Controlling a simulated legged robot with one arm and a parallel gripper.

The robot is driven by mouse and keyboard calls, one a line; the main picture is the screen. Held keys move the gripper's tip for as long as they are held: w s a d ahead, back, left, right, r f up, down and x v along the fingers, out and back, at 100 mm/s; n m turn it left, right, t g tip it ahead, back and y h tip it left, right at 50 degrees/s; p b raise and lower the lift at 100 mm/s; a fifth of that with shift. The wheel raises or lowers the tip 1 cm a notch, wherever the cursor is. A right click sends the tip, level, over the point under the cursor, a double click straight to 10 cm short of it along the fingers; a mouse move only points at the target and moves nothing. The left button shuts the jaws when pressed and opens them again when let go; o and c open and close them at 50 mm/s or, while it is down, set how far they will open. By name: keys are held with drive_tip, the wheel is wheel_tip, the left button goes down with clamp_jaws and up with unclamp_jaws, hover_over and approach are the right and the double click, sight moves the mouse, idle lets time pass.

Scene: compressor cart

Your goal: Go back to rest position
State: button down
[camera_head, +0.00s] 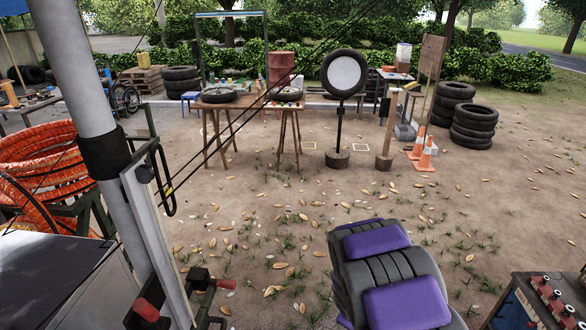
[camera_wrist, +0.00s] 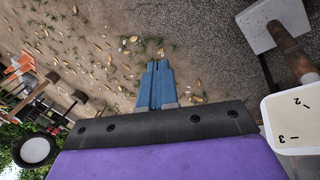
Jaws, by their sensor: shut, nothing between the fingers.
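My gripper (camera_wrist: 156,83) shows in the wrist view as two blue fingers lying together, with nothing between them. They extend over dirt and dark gravel, apart from any object. In the head view my purple and grey arm is at the bottom, right of centre; my fingers are not visible there.
A dark box with red knobs (camera_head: 546,292) stands at the lower right. At left are a grey pole (camera_head: 82,62) and coiled orange hose (camera_head: 45,160). A pale panel with marks (camera_wrist: 291,120) is at the wrist view's right. Tables and tyres (camera_head: 474,123) stand farther back; the middle ground is open.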

drive_tip(key=s+d+r+m+g+h, duration=0.1)
drive_tip(key=s+r+m, duration=0.2)
drive_tip(key=s+r, duration=0.45)
drive_tip(key=s+d+r+m+g, duration=0.25)
drive_tip(key=s+r, duration=0.35)
drive_tip(key=r, duration=0.3)
drive_tip(key=s+a+r+m+g+y, duration=0.1)
drive_tip(key=s+a+r+m, duration=0.1)
drive_tip(key=s, duration=0.9)
drive_tip(key=s+a+r+m+g+y, duration=0.1)
drive_tip(key=s+a+r+m, duration=0.1)
drive_tip(key=s+a+r, duration=0.2)
drive_tip(key=s+r, duration=0.3)
drive_tip(key=s, duration=0.4)
drive_tip(key=shift+a+y, duration=0.3)
drive_tip(key=shift+a, duration=0.1)
drive_tip(key=shift+m, duration=0.25)
